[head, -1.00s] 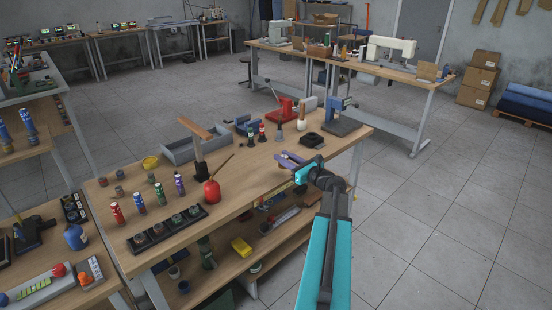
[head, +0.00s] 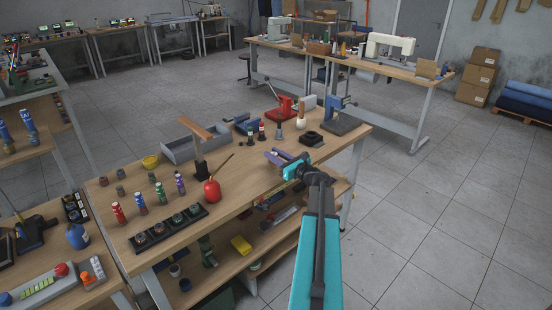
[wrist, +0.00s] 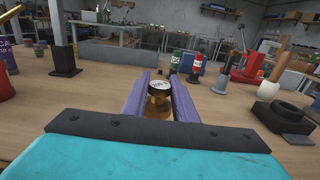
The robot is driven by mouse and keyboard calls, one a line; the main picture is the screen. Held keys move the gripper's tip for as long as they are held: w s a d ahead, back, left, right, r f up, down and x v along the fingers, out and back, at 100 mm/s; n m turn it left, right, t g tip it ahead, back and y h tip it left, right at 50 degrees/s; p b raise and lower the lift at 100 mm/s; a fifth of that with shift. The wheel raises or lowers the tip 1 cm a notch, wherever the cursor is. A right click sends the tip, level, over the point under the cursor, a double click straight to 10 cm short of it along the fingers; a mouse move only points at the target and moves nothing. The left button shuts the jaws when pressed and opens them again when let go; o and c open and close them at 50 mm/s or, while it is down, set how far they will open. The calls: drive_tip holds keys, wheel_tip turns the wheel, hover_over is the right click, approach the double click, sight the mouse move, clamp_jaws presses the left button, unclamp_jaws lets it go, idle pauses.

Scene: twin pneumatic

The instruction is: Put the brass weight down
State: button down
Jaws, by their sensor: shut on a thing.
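The brass weight (wrist: 159,97) is between the two purple fingers of my gripper (wrist: 159,88) in the wrist view. It is a short brass cylinder with a pale, marked top, and it looks upright. My gripper is shut on it. In the head view my gripper (head: 279,157) reaches over the front right part of the wooden workbench (head: 240,172); the weight is too small or hidden there to make out. I cannot tell whether the weight's base touches the bench top.
A red oil can (head: 212,191) stands left of my gripper, a black ring-shaped block (head: 312,139) to its right. Behind are a grey funnel-like tool (head: 279,134), small bottles (head: 261,131) and a grey tray (head: 185,149). Bare bench lies around my gripper.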

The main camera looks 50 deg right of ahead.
drive_tip(key=shift+f, duration=1.2)
drive_tip(key=shift+f, duration=0.15)
drive_tip(key=c, duration=1.4)
unclamp_jaws()
drive_tip(key=shift+c, duration=0.2)
drive_tip(key=shift+s+r+p, duration=0.1)
drive_tip(key=shift+r+p, duration=0.1)
drive_tip(key=shift+p, duration=0.1)
drive_tip(key=s+b, duration=0.3)
drive_tip(key=s, duration=0.9)
drive_tip(key=shift+a, duration=0.4)
drive_tip(key=shift+w, duration=0.1)
